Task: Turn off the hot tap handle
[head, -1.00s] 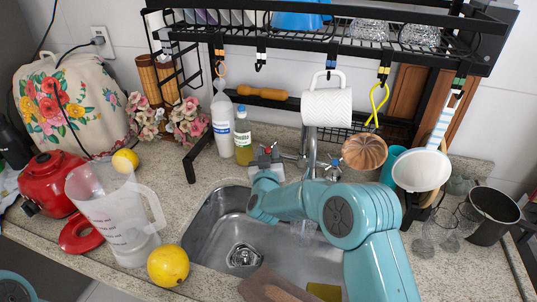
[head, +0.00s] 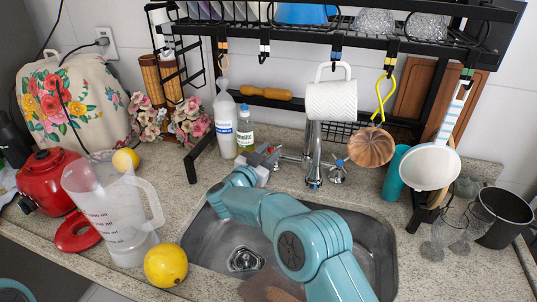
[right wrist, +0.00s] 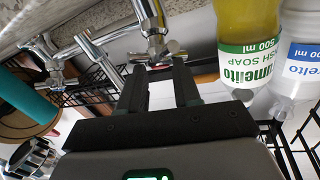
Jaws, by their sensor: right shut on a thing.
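The hot tap handle (right wrist: 158,68), a metal cross handle with a red mark, sits at the left side of the sink tap. In the head view the hot tap handle (head: 272,151) is partly covered by my gripper. My right gripper (right wrist: 160,75) is shut on it, with one dark finger on each side. In the head view my right gripper (head: 262,160) is small behind my teal arm. The tap spout (head: 313,172) stands to its right; my arm hides the space below, so I cannot tell if water runs. My left gripper is out of view.
The cold tap handle (head: 338,172) is right of the spout. A dish soap bottle (head: 246,130) and a white bottle (head: 225,125) stand close left of my gripper. A white mug (head: 332,102) and a copper mould (head: 371,147) hang from the rack (head: 400,48) above.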

